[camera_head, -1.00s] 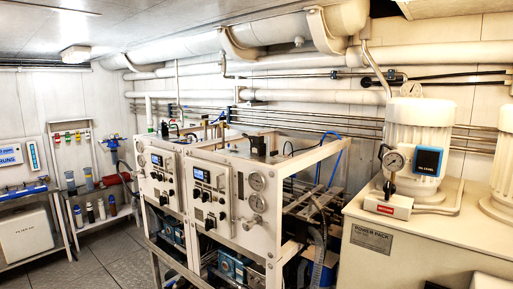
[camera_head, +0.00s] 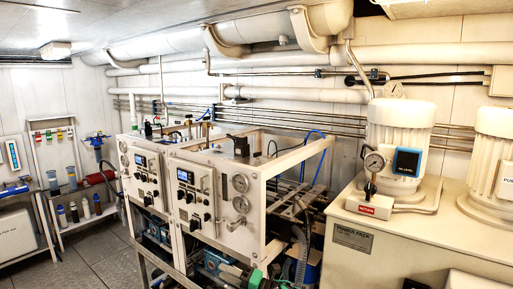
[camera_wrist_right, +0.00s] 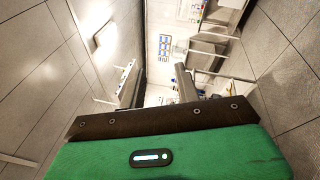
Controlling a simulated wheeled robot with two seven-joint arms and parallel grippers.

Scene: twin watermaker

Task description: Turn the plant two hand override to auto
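Two white watermaker panels stand side by side in the head view, the left panel (camera_head: 145,185) and the right panel (camera_head: 213,217). Each has a small lit display and several dark knobs; the right one has a display (camera_head: 186,177) and lower knobs (camera_head: 195,224). The labels are too small to read, so I cannot tell which is plant two or how its override is set. My right gripper (camera_head: 250,277), green and black, shows at the bottom edge, low in front of the right panel and apart from its knobs. Its finger opening is unclear. My left gripper is out of view.
A power pack (camera_head: 353,241) with white motors (camera_head: 400,135) and a gauge stands to the right. The white frame (camera_head: 300,160) extends behind the panels. A shelf with bottles (camera_head: 85,209) is at the left. Floor (camera_head: 95,265) shows clear at the lower left.

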